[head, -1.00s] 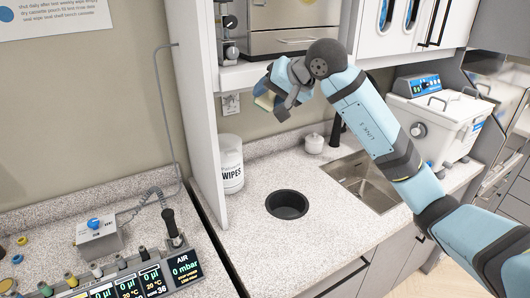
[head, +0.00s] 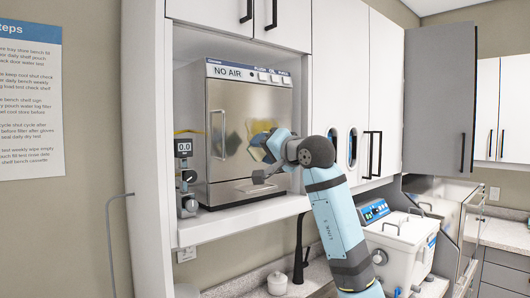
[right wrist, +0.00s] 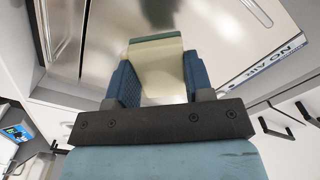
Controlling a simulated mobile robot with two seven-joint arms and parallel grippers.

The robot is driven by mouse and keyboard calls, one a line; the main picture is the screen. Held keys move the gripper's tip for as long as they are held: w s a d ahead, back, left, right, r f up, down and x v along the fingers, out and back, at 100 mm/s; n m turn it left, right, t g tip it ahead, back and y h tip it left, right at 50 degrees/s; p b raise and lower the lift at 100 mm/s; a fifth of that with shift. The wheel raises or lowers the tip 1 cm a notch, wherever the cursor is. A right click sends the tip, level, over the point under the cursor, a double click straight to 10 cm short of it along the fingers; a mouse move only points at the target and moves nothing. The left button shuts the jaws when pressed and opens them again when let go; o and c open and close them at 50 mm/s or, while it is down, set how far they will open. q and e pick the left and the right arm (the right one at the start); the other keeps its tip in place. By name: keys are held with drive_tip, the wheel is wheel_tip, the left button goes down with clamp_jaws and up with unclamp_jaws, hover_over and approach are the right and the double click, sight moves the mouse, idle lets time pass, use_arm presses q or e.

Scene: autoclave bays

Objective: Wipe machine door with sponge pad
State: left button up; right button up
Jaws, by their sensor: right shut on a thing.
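The machine is a steel box marked NO AIR on a white shelf, and its closed door (head: 245,105) has a vertical handle on its left side. A brownish patch shows on the door left of my gripper; I cannot tell whether it is a stain or a reflection. My right gripper (head: 264,147) is in front of the door's lower right part. It is shut on the sponge pad (right wrist: 158,70), pale yellow with a green end, which points toward the steel door in the right wrist view. Contact with the door is not clear. My left gripper is not in view.
A gauge with knobs (head: 186,165) stands just left of the machine. The shelf edge (head: 245,220) runs below it. White cupboards (head: 340,70) with dark handles are above and to the right. A white lidded box (head: 402,240) stands lower right.

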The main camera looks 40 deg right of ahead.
sight(243, 147)
drive_tip(key=w, duration=0.2)
drive_tip(key=w+p, duration=0.1)
drive_tip(key=w, duration=0.1)
drive_tip(key=shift+a, duration=0.25)
drive_tip(key=shift+w, duration=0.2)
idle(0.6)
drive_tip(key=shift+w, duration=0.8)
